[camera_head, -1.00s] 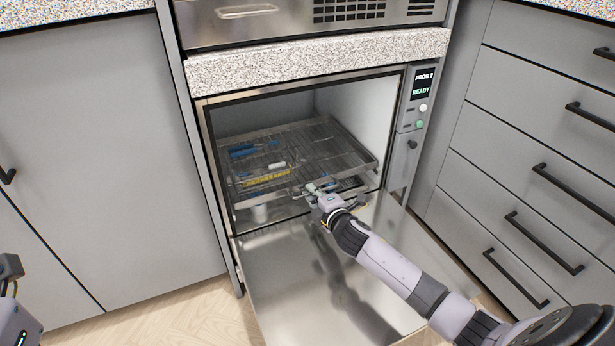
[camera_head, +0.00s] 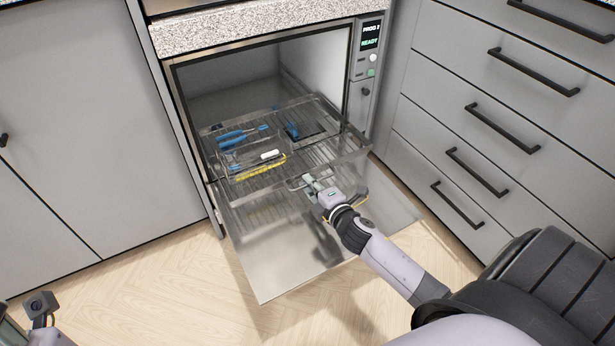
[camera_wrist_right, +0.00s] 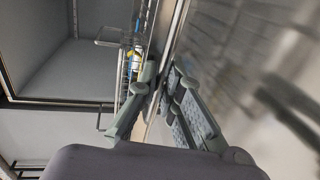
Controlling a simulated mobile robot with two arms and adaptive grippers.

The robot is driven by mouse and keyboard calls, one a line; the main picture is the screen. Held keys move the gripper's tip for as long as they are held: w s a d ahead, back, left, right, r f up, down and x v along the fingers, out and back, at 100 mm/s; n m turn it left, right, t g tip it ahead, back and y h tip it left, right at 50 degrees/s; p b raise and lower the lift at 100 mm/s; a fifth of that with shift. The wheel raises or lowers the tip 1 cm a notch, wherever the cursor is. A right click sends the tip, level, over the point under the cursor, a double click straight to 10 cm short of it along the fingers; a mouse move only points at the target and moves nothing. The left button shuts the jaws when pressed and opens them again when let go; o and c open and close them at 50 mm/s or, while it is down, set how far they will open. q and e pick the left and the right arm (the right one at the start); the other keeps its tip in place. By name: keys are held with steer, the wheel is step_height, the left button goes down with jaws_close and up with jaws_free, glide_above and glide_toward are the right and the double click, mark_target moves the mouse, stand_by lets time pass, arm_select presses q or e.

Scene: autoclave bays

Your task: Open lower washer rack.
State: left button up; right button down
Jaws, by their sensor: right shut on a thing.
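The washer's wire rack (camera_head: 345,151) reaches out through the front opening, over the lowered door. It carries blue-handled tools (camera_head: 238,137), a white piece and a yellow strip (camera_head: 262,170). Layers of wire overlap, so I cannot fully separate upper and lower levels. My right gripper (camera_head: 308,183) is at the rack's front edge, shut on its front handle. In the right wrist view the gripper fingers (camera_wrist_right: 160,80) are close to the wire rack (camera_wrist_right: 138,35); the gripped part is mostly hidden. Part of my left arm's end (camera_head: 40,308) shows at the bottom left, away from the washer; its fingers are unclear.
The steel washer door (camera_head: 275,265) lies open below the rack. Grey drawers (camera_head: 480,130) with black handles stand right, a grey cabinet (camera_head: 70,150) left. Wooden floor in front is clear.

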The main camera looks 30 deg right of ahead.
steer(key=shift+s, duration=0.2)
steer(key=c, duration=1.7)
jaws_free()
steer(key=v, duration=1.2)
steer(key=shift+a, duration=0.1)
